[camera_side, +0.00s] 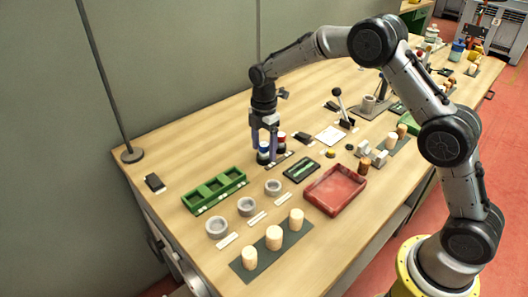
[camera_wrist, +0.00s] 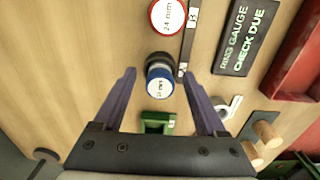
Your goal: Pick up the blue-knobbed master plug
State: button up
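The blue-knobbed master plug (camera_side: 263,157) stands on the table in the side view, with a dark body and a blue knob. In the wrist view its blue knob with a white labelled top (camera_wrist: 160,88) shows between the fingers of my gripper (camera_wrist: 160,74). The fingers are spread, with a gap on each side of the knob. In the side view my gripper (camera_side: 265,152) points down over the plug, and its fingers partly hide it. I cannot tell exactly how far down the fingertips reach.
A red-knobbed plug (camera_wrist: 168,15) stands close by, labelled 24 mm. A dark ring gauge case (camera_side: 301,170), marked CHECK DUE in the wrist view, and a red tray (camera_side: 335,207) lie to the right. A green compartment tray (camera_side: 198,208), grey rings (camera_side: 217,227) and corks (camera_side: 274,238) are nearer the camera.

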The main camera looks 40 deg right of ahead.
grip_shut()
jog(key=shift+r, duration=0.15)
